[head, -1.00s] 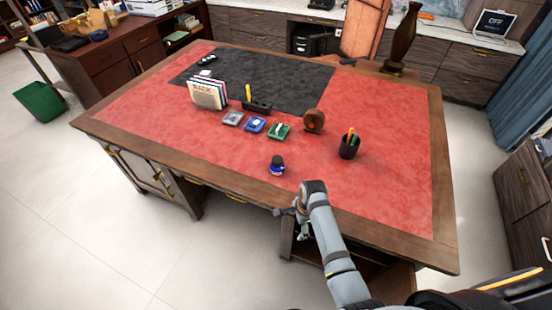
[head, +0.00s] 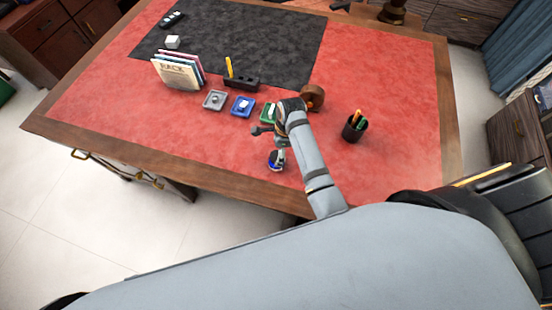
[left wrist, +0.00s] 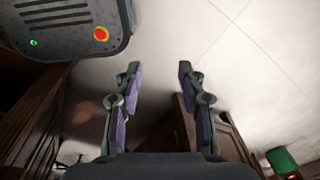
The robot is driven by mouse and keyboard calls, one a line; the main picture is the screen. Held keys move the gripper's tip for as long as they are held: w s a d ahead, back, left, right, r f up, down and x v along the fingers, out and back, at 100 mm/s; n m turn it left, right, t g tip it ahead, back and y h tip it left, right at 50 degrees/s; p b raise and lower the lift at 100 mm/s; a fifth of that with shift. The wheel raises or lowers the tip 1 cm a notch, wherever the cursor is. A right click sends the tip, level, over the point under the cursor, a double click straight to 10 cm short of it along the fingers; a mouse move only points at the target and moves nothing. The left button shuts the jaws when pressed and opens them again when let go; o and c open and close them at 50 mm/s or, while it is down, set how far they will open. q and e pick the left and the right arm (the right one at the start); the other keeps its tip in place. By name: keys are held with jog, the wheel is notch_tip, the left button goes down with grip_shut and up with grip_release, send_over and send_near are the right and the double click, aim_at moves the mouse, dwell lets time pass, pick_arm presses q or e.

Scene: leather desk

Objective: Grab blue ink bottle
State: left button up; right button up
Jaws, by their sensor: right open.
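The blue ink bottle (head: 276,165) with a dark cap stands on the red leather desk top (head: 220,150), near its front edge, in the head view. My right gripper (head: 270,144) is open just above and behind the bottle in the picture. Its fingers overlap the cap, so I cannot tell whether they touch it. My left gripper (left wrist: 158,72) shows only in the left wrist view. Its fingers are apart with nothing between them, above the pale floor and away from the bottle.
Grey, blue (head: 242,106) and green trays lie behind the bottle. A round brown object (head: 312,97) and a black pen cup (head: 354,128) stand to the right. Books (head: 178,73) stand at the left. The desk left of the bottle is clear.

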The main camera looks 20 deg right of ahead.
aim_at(277, 155)
jog(key=shift+w+a+f, duration=0.1)
jog(key=shift+w+f, duration=0.05)
jog(key=shift+f, duration=0.45)
jog(key=shift+w+f, duration=0.1)
jog(key=shift+f, duration=0.45)
jog(key=shift+w+f+p, duration=0.1)
jog(key=shift+f+p, duration=0.4)
jog(key=shift+f, duration=0.4)
notch_tip(277, 155, down, 4)
jog(key=shift+r, duration=0.25)
jog(key=shift+f, duration=0.2)
pick_arm(q)
jog(key=shift+w+r, duration=0.7)
jog(key=shift+w, duration=0.15)
pick_arm(e)
jog(key=shift+a+r, duration=0.1)
jog(key=c, duration=1.5)
